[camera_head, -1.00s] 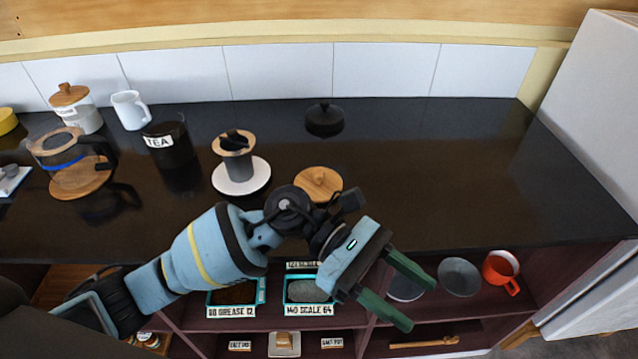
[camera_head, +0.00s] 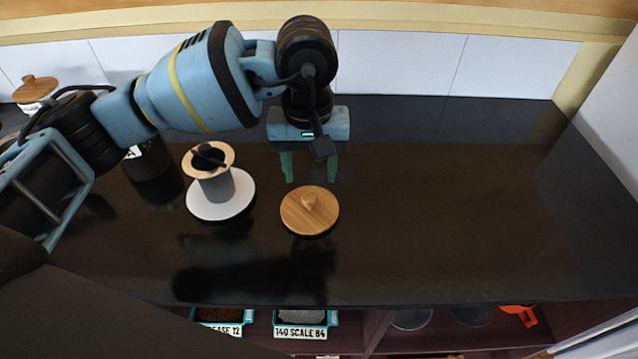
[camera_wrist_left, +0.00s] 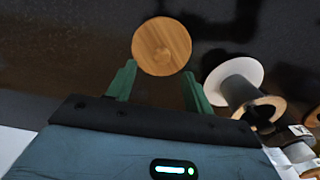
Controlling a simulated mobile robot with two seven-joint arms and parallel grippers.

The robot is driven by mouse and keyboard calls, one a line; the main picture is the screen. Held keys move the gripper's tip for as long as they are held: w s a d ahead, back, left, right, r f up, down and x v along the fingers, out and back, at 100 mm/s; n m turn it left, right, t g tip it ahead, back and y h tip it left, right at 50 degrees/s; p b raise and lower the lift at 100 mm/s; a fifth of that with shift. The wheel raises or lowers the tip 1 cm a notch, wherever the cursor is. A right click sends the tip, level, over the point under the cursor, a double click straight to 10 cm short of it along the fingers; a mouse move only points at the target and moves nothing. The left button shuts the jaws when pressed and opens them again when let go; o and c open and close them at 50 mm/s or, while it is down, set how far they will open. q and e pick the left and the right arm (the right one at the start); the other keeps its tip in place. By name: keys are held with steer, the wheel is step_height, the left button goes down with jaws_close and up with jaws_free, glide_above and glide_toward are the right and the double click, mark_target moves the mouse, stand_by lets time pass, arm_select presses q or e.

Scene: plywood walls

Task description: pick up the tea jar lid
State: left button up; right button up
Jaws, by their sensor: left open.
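The tea jar lid (camera_head: 309,211) is a round wooden disc with a small knob, lying flat on the black counter. It also shows in the left wrist view (camera_wrist_left: 161,46), just beyond and between the fingertips. My left gripper (camera_head: 310,180) is open and empty, its green fingers pointing down on the far side of the lid, apart from it. The left wrist view also shows the spread fingers (camera_wrist_left: 158,72). The dark tea jar (camera_head: 150,165) stands to the left, partly hidden by my left arm. My right gripper is not in view.
A grey dripper with a wooden collar (camera_head: 215,182) stands on a white disc (camera_head: 243,203) left of the lid. A wooden-lidded jar (camera_head: 36,90) is at the far left. The counter (camera_head: 460,200) is clear to the right. Bins (camera_head: 300,318) sit on the shelf below.

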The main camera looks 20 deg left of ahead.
mark_target(310, 197)
arm_select(q)
steer(key=shift+w, duration=0.6)
steer(key=shift+s+f, duration=0.1)
steer(key=shift+s, duration=0.2)
steer(key=shift+s+f, duration=0.15)
steer(key=shift+f, duration=0.9)
steer(key=shift+a+f, duration=0.1)
steer(key=shift+f, duration=0.15)
step_height(310, 197, down, 4)
steer(key=shift+a+f+p, duration=0.1)
steer(key=shift+p, duration=0.45)
steer(key=shift+f, duration=0.3)
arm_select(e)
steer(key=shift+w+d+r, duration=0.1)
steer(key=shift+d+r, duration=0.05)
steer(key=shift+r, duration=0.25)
